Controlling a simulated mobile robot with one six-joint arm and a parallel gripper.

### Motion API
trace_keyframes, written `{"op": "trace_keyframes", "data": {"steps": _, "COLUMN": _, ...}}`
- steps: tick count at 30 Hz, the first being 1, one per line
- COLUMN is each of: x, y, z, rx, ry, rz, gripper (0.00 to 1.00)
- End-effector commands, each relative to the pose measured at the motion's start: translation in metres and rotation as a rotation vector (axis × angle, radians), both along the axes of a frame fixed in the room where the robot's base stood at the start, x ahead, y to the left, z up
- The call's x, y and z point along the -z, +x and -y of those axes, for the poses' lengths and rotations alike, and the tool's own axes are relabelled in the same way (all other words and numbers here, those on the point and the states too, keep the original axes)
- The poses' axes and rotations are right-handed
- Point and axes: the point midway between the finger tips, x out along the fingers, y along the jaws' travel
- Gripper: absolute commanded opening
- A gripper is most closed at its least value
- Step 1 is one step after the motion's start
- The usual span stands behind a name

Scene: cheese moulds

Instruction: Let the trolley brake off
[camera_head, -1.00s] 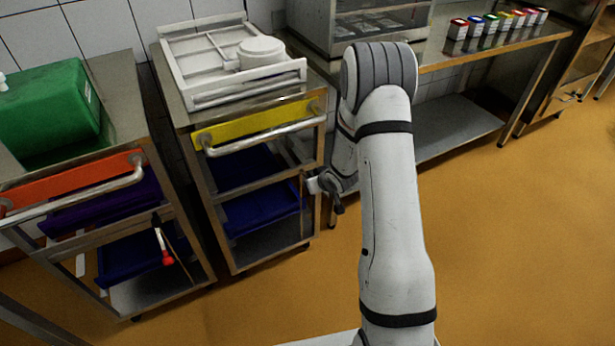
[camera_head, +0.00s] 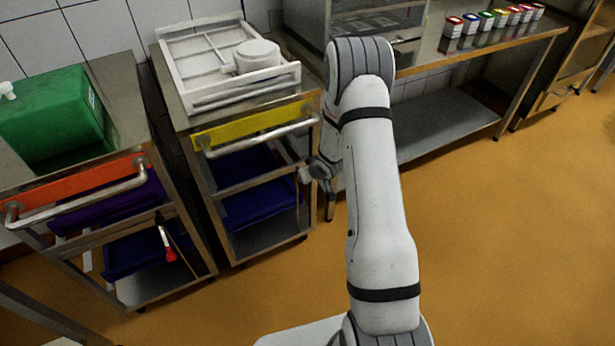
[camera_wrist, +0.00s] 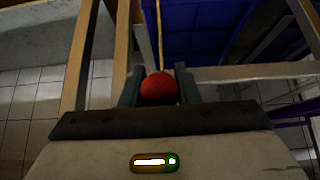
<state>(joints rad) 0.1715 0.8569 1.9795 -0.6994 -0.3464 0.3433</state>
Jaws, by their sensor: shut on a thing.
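The trolley with the yellow panel (camera_head: 255,124) stands in the middle left of the head view. My gripper (camera_head: 329,204) is low at this trolley's right front corner, partly hidden by my own arm. In the wrist view my gripper (camera_wrist: 159,86) is shut on a red ball knob (camera_wrist: 158,89), with one finger on each side. A thin pale rod (camera_wrist: 159,45) runs up from the knob. In the head view I cannot make out this knob at the gripper.
The trolley with the orange panel (camera_head: 78,189) stands to the left, with its own red-tipped lever (camera_head: 170,254) and a green canister (camera_head: 55,115) on top. A steel bench (camera_head: 440,127) stands behind right. The ochre floor (camera_head: 500,240) at right is clear.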

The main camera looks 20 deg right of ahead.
Motion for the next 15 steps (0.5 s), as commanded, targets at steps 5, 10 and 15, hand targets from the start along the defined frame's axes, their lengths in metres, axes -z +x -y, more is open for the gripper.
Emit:
{"op": "trace_keyframes", "data": {"steps": 5, "x": -0.0024, "y": 0.0017, "z": 0.0002, "rx": 0.0, "ry": 0.002, "rz": 0.007, "gripper": 0.39}}
{"op": "trace_keyframes", "data": {"steps": 10, "x": -0.0012, "y": 0.0007, "z": 0.0007, "rx": 0.0, "ry": 0.001, "rz": 0.003, "gripper": 0.5}}
{"op": "trace_keyframes", "data": {"steps": 15, "x": -0.0007, "y": 0.0, "z": 0.0009, "rx": 0.001, "ry": 0.0, "rz": 0.001, "gripper": 0.5}}
